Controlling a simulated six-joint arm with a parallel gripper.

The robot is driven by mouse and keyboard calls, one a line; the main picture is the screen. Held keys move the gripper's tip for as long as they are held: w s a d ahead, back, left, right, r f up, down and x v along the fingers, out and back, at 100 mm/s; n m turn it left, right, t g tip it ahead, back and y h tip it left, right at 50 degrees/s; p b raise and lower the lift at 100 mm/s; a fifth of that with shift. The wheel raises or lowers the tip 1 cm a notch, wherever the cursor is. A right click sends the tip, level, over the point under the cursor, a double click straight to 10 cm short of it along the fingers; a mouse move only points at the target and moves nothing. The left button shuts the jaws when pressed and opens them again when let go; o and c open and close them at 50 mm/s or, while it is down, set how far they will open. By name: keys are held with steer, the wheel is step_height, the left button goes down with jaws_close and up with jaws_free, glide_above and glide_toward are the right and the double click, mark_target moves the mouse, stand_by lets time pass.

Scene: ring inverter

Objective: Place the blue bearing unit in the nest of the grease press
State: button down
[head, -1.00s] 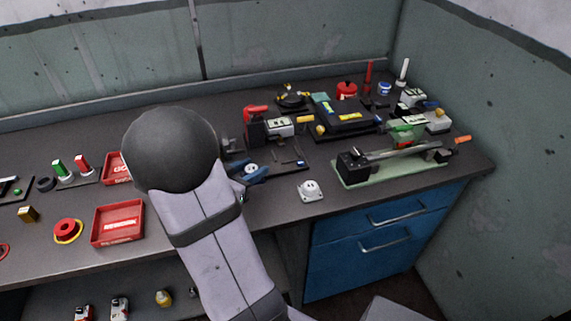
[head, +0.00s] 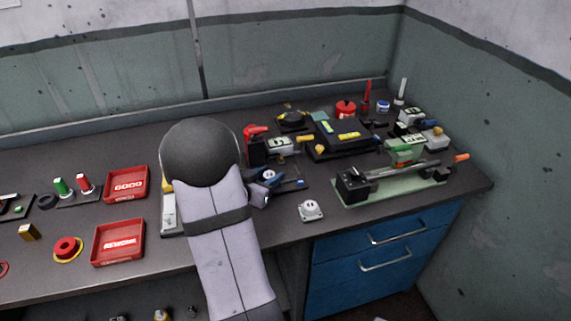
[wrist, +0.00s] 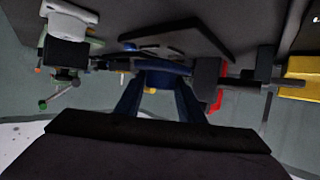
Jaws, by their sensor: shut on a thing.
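The blue bearing unit (head: 268,176) has a pale round centre. It shows just right of my arm in the head view, and between the fingers in the wrist view (wrist: 160,77). My gripper (wrist: 160,85) is shut on it. My arm hides most of the gripper in the head view. The likely grease press (head: 390,190) stands at the right of the bench, on a pale green base with a dark block, a long bar and an orange-tipped handle. The bearing unit is left of it and apart from it. I cannot make out its nest.
A white bearing unit (head: 311,210) stands at the bench's front edge, between my gripper and the press. A red and black device (head: 255,148) and a black case (head: 345,138) stand behind. Red trays (head: 118,242) lie left. Bare bench shows around the white unit.

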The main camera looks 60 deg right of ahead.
steer(key=d+p, duration=0.1)
steer(key=d, duration=0.8)
steer(key=shift+d+r, duration=0.1)
steer(key=shift+d, duration=0.2)
steer(key=shift+f+p, duration=0.55)
steer(key=shift+f, duration=1.2)
steer(key=shift+f, duration=0.15)
steer(key=c, duration=1.2)
jaws_free()
steer(key=shift+a, duration=0.15)
steer(key=b+v, duration=0.1)
steer(key=v, duration=1.1)
